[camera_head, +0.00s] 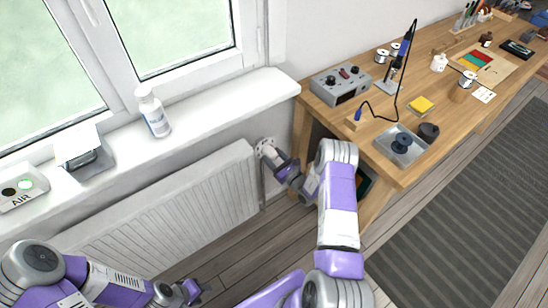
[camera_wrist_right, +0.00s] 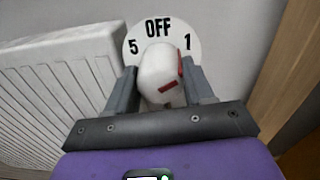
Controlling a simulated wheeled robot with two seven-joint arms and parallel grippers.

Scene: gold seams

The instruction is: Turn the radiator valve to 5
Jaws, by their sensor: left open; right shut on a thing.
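The radiator valve is a white knob (camera_wrist_right: 158,72) in front of a round white dial plate (camera_wrist_right: 137,29). The plate reads OFF at the top, 5 at the left and 1 at the right. The knob has red marks on its face and its right side; I cannot tell exactly which label they point to. My right gripper (camera_wrist_right: 158,80) is shut on the knob, one finger on each side. In the head view the dial plate (camera_head: 266,148) shows at the radiator's right end, and my right gripper (camera_head: 280,166) covers the knob. My left gripper (camera_head: 196,291) is open and empty, low in front of the radiator.
The white radiator (camera_head: 170,215) stands under the windowsill (camera_head: 205,108), which holds a bottle (camera_head: 154,115), a card holder (camera_head: 88,160) and an AIR box (camera_head: 22,190). A wooden workbench (camera_head: 345,140) with tools stands close right of the valve. Floor in front is clear.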

